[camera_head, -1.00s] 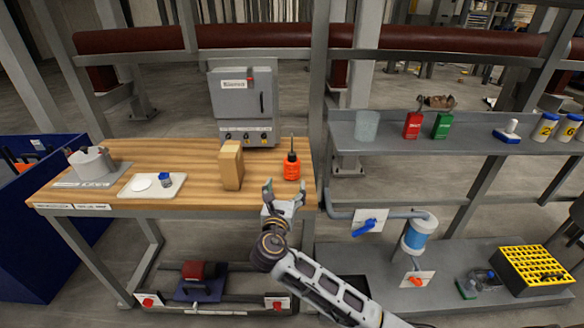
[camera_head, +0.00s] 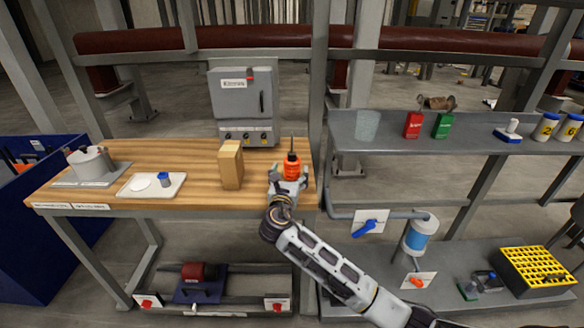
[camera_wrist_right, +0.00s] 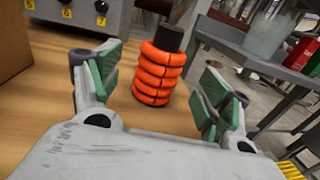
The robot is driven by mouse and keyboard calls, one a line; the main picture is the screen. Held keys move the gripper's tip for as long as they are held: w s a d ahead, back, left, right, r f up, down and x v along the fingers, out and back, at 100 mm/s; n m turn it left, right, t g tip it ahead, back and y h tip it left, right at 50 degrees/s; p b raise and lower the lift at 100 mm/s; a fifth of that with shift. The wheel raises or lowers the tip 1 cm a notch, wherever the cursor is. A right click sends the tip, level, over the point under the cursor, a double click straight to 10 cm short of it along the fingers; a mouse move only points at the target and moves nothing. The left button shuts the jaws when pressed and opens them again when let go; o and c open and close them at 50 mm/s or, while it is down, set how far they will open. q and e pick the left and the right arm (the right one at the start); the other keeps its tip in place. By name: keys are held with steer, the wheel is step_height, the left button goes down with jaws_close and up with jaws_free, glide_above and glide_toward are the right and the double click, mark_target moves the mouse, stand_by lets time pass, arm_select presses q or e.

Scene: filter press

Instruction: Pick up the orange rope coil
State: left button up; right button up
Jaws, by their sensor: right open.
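The orange rope coil (camera_head: 292,168) stands upright on the wooden bench near its right end, with a black top and a thin rod rising from it. In the right wrist view the orange coil (camera_wrist_right: 160,74) is a stack of rings around a dark core. My right gripper (camera_head: 288,182) is open just in front of the coil. In the wrist view its two green-padded fingers (camera_wrist_right: 158,92) are spread to the left and right, and the coil stands between and a little beyond them, apart from both. My left gripper is not in view.
A tan box (camera_head: 231,166) stands left of the coil. A grey control box (camera_head: 243,104) is behind it. A white tray (camera_head: 137,190) lies farther left. A grey shelf (camera_head: 390,136) with a clear beaker (camera_head: 367,124) and containers is to the right, past a post.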

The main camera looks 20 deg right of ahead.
mark_target(291, 170)
steer(key=shift+w, duration=0.1)
steer(key=shift+w+d, duration=0.3)
steer(key=shift+w, duration=0.2)
steer(key=x, duration=0.3)
steer(key=shift+b, duration=0.35)
steer(key=shift+w+d, duration=0.25)
steer(key=shift+w, duration=0.3)
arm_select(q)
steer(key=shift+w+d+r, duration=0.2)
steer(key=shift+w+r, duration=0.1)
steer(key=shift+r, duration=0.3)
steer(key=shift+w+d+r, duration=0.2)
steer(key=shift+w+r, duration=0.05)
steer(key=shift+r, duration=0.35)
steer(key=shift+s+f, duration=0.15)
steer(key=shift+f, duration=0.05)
arm_select(e)
steer(key=c, duration=1.3)
steer(key=shift+r, duration=0.15)
